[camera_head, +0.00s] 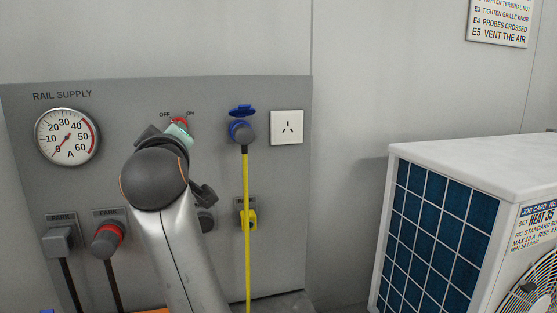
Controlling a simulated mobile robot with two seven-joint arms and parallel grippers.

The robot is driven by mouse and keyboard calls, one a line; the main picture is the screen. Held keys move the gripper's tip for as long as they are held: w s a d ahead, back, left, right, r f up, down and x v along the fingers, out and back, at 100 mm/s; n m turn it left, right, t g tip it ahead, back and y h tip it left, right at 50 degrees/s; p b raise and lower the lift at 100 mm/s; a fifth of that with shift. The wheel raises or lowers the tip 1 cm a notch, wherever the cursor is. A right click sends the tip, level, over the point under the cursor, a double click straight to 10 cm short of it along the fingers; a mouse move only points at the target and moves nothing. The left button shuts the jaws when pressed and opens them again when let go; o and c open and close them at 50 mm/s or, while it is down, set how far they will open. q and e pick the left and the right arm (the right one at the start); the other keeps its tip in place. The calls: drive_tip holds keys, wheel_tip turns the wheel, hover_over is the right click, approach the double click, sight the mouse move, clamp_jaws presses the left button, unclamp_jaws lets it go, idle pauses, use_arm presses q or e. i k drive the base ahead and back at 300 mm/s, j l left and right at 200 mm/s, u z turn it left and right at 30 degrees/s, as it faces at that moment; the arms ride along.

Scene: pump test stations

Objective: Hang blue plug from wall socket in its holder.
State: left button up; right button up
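The blue plug (241,132) sits in the wall socket under a raised blue lid (241,110). A yellow cable (246,270) hangs straight down from it. A row of holders with small labels runs along the lower panel. My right gripper is not in view.
The switch (179,123) has a red part and OFF and ON marks. A gauge (67,136) reads near zero. Grey (59,241) and red-ringed (107,238) plugs hang at left, and a yellow piece (248,219) sits behind the cable. A white unit (470,160) stands right.

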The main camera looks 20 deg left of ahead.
sight(242, 133)
drive_tip(key=k+l, duration=0.8)
drive_tip(key=k, duration=0.05)
